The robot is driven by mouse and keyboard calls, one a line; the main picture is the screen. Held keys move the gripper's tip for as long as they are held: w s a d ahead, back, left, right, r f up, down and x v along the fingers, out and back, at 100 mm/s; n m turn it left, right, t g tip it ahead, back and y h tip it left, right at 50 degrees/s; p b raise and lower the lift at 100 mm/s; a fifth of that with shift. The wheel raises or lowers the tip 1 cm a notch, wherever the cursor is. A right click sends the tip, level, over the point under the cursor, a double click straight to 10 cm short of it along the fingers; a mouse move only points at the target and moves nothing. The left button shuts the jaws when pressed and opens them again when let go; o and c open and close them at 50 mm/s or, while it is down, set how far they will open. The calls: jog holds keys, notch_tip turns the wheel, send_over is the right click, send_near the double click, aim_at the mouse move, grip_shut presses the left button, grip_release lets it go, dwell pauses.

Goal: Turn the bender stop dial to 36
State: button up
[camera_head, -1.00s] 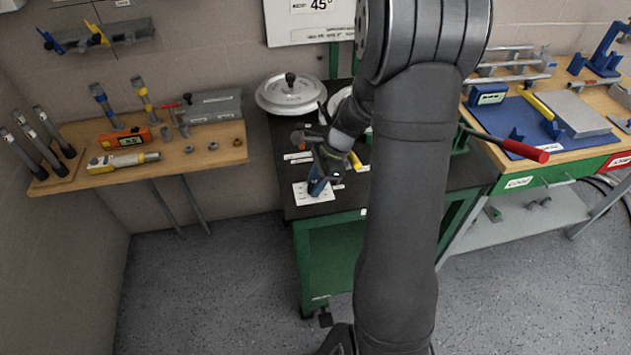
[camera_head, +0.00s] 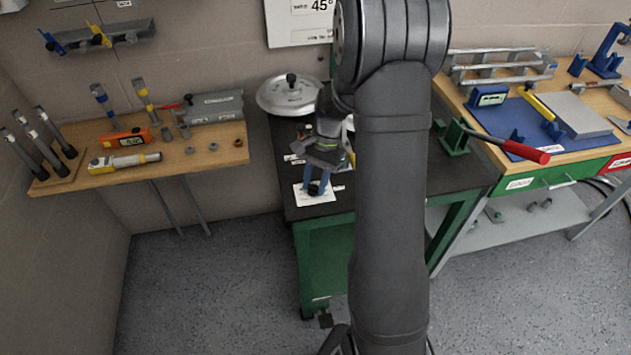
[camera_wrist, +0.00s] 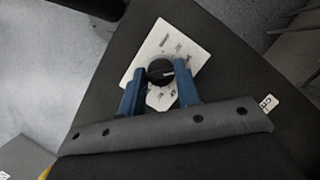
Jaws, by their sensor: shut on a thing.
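The bender stop dial is a black round knob (camera_wrist: 160,70) with a light pointer line, on a white scale plate (camera_wrist: 186,47). The pointer faces right in the wrist view; the scale numbers are too small to read. My gripper (camera_wrist: 160,82) has its two blue fingers on either side of the knob and is shut on it. In the head view, my gripper (camera_head: 317,187) points down at the white plate (camera_head: 312,198) near the front left corner of the dark bench top, and the knob is a small dark spot between the fingers.
The green bench (camera_head: 322,240) has a dark top. A round grey bender shoe (camera_head: 290,93) lies at its back left. A red-handled lever (camera_head: 525,150) reaches over the right bench. A wooden shelf (camera_head: 220,150) with tools is at left.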

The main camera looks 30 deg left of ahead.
jog(key=shift+n+h, duration=0.4)
jog(key=shift+n, duration=0.7)
jog(key=o, duration=1)
jog(key=shift+c, duration=0.2)
jog(key=shift+w+r, duration=0.1)
jog(key=v, duration=1.7)
jog(key=shift+a+r, duration=0.15)
jog(key=shift+a, duration=0.05)
jog(key=shift+s, duration=0.2)
jog(key=x, duration=1.7)
jog(key=shift+w+d+f, duration=0.1)
jog(key=shift+d+f, duration=0.05)
jog(key=shift+f, duration=0.1)
